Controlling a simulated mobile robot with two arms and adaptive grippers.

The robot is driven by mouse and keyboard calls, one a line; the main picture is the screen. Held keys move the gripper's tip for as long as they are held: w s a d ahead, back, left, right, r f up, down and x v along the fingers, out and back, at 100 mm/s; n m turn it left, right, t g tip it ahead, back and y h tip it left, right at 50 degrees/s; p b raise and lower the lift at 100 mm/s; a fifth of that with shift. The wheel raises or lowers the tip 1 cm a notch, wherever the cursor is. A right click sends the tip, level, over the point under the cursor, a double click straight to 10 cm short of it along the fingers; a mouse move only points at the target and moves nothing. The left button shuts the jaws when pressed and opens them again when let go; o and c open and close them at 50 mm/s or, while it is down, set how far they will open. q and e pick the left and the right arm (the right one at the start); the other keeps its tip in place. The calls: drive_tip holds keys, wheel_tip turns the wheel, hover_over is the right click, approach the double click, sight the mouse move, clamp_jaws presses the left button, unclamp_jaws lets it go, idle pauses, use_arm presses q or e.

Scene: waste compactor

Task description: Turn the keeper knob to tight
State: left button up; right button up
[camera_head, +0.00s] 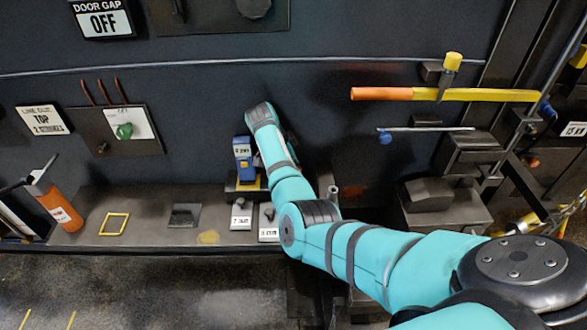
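No label that I can read marks the keeper knob, so I cannot tell which part it is. A green knob (124,131) sits on a white plate on the wall panel at left. A small blue knob (385,138) is on the end of a thin rod at right. A dark round knob (254,5) is partly cut off at the top edge. My teal arm comes in from the right and reaches to the middle of the wall above the shelf. Its gripper is hidden behind the arm links. My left arm and gripper are not seen.
A dark shelf (150,215) holds an orange canister (58,202), a yellow square frame (114,224) and a blue device (243,158). A yellow bar with an orange end (470,95) crosses the wall at right. A sign reads "DOOR GAP OFF" (102,18).

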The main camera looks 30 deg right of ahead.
drive_tip(key=o, duration=1.1)
drive_tip(key=shift+o, duration=0.2)
drive_tip(key=shift+r, duration=0.1)
drive_tip(key=shift+w+a+r, duration=0.15)
drive_tip(key=shift+a+r, duration=0.1)
drive_tip(key=shift+r, duration=0.25)
drive_tip(key=v, duration=0.6)
drive_tip(key=shift+a+r, duration=0.2)
drive_tip(key=shift+r, duration=0.1)
drive_tip(key=shift+s+f, duration=0.1)
drive_tip(key=shift+s, duration=0.1)
